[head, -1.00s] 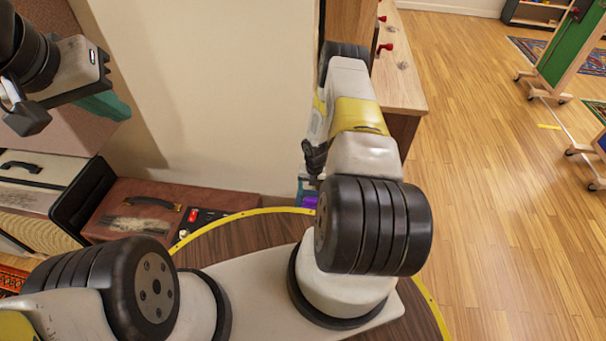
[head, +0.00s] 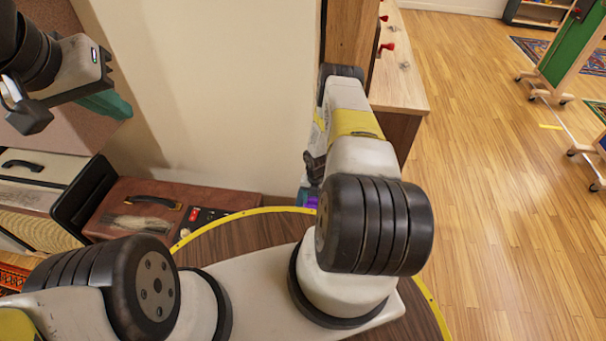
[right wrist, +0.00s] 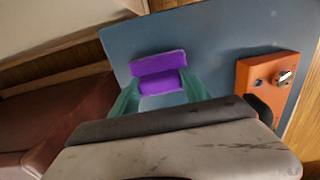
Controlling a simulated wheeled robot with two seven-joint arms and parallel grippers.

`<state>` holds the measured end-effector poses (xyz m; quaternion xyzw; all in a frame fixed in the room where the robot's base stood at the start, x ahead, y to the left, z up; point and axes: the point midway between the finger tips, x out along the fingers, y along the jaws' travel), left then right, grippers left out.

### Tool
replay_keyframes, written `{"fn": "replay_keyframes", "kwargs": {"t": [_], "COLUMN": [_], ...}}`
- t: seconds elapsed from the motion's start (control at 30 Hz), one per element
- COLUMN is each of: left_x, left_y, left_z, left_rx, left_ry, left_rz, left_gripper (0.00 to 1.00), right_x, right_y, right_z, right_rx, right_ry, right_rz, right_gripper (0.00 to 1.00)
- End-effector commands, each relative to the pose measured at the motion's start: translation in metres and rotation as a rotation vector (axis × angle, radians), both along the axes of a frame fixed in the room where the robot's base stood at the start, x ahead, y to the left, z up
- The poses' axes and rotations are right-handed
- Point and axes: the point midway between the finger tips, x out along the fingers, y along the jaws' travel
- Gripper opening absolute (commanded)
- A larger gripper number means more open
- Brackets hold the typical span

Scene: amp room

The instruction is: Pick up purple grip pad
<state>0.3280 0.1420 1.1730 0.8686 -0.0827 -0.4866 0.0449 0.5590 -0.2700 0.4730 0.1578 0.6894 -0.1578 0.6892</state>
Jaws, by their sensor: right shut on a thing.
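The purple grip pad (right wrist: 160,72) shows in the right wrist view as two purple blocks, one above the other. The teal fingers of my right gripper (right wrist: 158,90) are on either side of it, shut on it. In the head view only a small bit of purple (head: 312,201) shows beside my right arm, and most of the right gripper is hidden. My left gripper (head: 108,104) is at the upper left of the head view. Its teal fingers are seen from the side, so its opening cannot be told.
A blue-grey panel (right wrist: 215,55) lies behind the pad, with an orange block (right wrist: 268,80) on its right. A brown amp case (head: 125,205) stands by the wall. A wooden cabinet (head: 400,85) is beyond my right arm. Wood floor (head: 500,200) is open on the right.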

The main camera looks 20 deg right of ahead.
Motion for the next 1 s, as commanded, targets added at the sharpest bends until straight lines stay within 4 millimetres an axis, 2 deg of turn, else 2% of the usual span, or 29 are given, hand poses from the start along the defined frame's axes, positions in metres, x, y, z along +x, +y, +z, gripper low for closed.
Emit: {"fn": "replay_keyframes", "kwargs": {"t": [0.37,0.63,1.0], "left_x": [0.0,0.0,0.0], "left_y": [0.0,0.0,0.0], "left_z": [0.0,0.0,0.0], "left_rx": [0.0,0.0,0.0], "left_ry": [0.0,0.0,0.0], "left_rz": [0.0,0.0,0.0], "left_gripper": [0.0,0.0,0.0], "right_x": [0.001,0.001,-0.052], "right_y": [0.0,0.001,0.074], "right_z": [0.006,0.039,0.044], "right_rx": [-0.001,-0.001,-0.001], "right_ry": [-0.002,-0.002,0.003], "right_rz": [0.001,0.001,0.01], "right_gripper": [0.12,0.12,0.12]}}
